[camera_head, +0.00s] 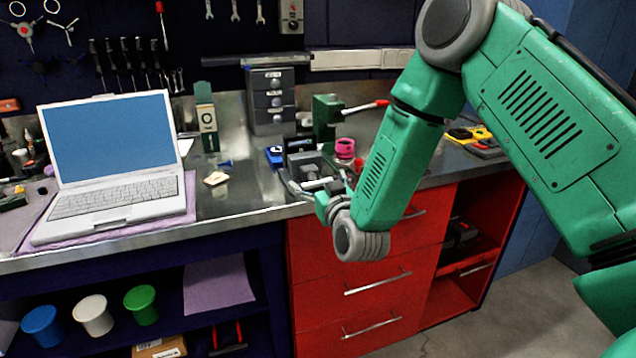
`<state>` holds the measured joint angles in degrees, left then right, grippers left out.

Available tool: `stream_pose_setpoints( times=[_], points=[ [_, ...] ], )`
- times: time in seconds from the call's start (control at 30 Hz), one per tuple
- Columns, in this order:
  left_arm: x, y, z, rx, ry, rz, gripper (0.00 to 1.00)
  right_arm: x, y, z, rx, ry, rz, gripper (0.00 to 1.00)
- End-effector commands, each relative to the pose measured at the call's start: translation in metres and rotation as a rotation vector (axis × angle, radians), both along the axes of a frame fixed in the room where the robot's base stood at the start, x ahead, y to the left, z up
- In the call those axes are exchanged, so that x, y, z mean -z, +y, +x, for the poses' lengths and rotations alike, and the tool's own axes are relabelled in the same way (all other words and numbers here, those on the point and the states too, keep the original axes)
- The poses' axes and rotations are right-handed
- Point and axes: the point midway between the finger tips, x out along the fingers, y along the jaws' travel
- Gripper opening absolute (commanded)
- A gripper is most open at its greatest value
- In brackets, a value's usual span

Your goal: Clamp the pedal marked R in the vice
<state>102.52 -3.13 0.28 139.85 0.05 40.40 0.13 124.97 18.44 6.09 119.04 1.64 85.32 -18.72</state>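My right arm comes in from the right. Its gripper (318,184) is low over the front edge of the metal bench top, in front of a dark grey block-like fixture (303,160) that looks like the vice. The gripper is small and overlaps the fixture, so I cannot tell whether its fingers are open or shut, or touch anything. A pale bar shows between the gripper and the fixture; I cannot tell what it is. I cannot make out a pedal or a mark R. My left gripper is not in view.
An open laptop (110,150) stands at the left. A green tool with a red-tipped lever (327,112) and a grey drawer unit (270,100) stand behind the fixture. A small beige piece (216,178) lies on bare bench top. Red drawers (350,240) are below.

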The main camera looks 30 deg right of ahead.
Motion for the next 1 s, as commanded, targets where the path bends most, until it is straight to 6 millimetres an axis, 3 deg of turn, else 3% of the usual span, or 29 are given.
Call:
stream_pose_setpoints(
  times=[0.03,0.1,0.27,0.6,0.9,0.93,1.0],
  points=[
    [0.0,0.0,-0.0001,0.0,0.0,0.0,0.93,-0.0005,0.0009,0.0,-0.001,-0.001,0.0,0.65],
    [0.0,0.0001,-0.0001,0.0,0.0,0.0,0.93,-0.0007,0.001,0.0,0.0,-0.001,-0.001,0.45],
    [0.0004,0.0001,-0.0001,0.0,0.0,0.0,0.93,-0.0006,0.0001,-0.0001,-0.001,-0.005,0.012,0.45],
    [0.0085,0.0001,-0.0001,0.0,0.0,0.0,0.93,0.0002,-0.0026,-0.0005,0.001,-0.083,0.336,0.45],
    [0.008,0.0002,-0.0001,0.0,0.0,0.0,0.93,-0.001,-0.0031,-0.0003,0.002,-0.089,0.355,0.45],
    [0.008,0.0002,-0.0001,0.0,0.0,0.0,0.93,-0.0011,-0.0031,-0.0003,0.001,-0.09,0.355,0.77],
    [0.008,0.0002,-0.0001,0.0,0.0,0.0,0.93,-0.0011,-0.0032,-0.0002,0.001,-0.09,0.355,0.93]
  ],
)
